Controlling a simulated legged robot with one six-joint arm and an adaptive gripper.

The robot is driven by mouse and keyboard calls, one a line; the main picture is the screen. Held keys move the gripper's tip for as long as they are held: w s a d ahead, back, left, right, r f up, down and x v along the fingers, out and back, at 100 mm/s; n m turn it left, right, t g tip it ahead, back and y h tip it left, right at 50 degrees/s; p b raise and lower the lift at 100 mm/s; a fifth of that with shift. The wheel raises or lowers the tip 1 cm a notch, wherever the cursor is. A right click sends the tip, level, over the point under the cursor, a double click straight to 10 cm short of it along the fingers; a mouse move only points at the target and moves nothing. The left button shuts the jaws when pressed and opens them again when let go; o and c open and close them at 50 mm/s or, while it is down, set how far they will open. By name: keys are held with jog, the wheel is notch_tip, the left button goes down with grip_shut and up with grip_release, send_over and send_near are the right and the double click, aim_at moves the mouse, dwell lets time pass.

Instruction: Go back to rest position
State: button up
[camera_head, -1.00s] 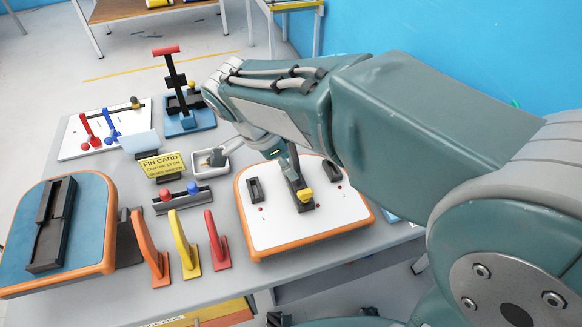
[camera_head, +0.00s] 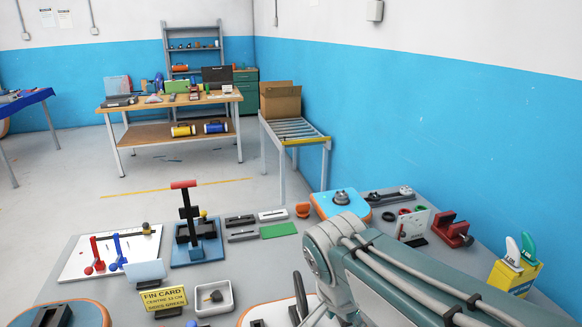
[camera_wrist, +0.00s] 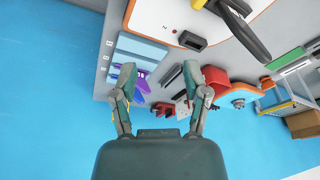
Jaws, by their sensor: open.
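My gripper (camera_wrist: 160,68) shows in the wrist view with its two fingers spread apart and nothing between them. It hangs clear of the table items; behind it are a blue panel with purple pieces (camera_wrist: 142,75) and red parts. In the head view my arm crosses the lower right corner, and its gripper end is out of frame. The white board with orange edge (camera_wrist: 155,15) is at the top of the wrist view, with a black and yellow fin part (camera_wrist: 245,30) on it.
A blue wall runs along the right. Open floor lies behind the table.

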jog(key=s+d+n+t+y, duration=0.1)
jog(key=s+d+n+t, duration=0.2)
jog(key=s+d+n, duration=0.3)
jog(key=s+n, duration=0.1)
jog(key=n, duration=0.1)
jog(key=shift+s+d+r+n+y, duration=0.15)
jog(key=shift+d+r+n+y, duration=0.15)
jog(key=shift+d+n+y, duration=0.1)
jog(key=o, duration=0.4)
jog(key=w+a+f+n+g+h, duration=0.1)
jog(key=w+a+f+n+g, duration=0.1)
jog(key=w+a, duration=0.4)
jog(key=w+a+f+n+g+h, duration=0.1)
jog(key=w+a+f+g, duration=0.2)
jog(key=w+a, duration=0.35)
jog(key=f, duration=0.3)
jog(key=d+f, duration=0.1)
jog(key=f, duration=0.6)
jog(key=shift+s+d, duration=0.3)
jog(key=shift+d, duration=0.1)
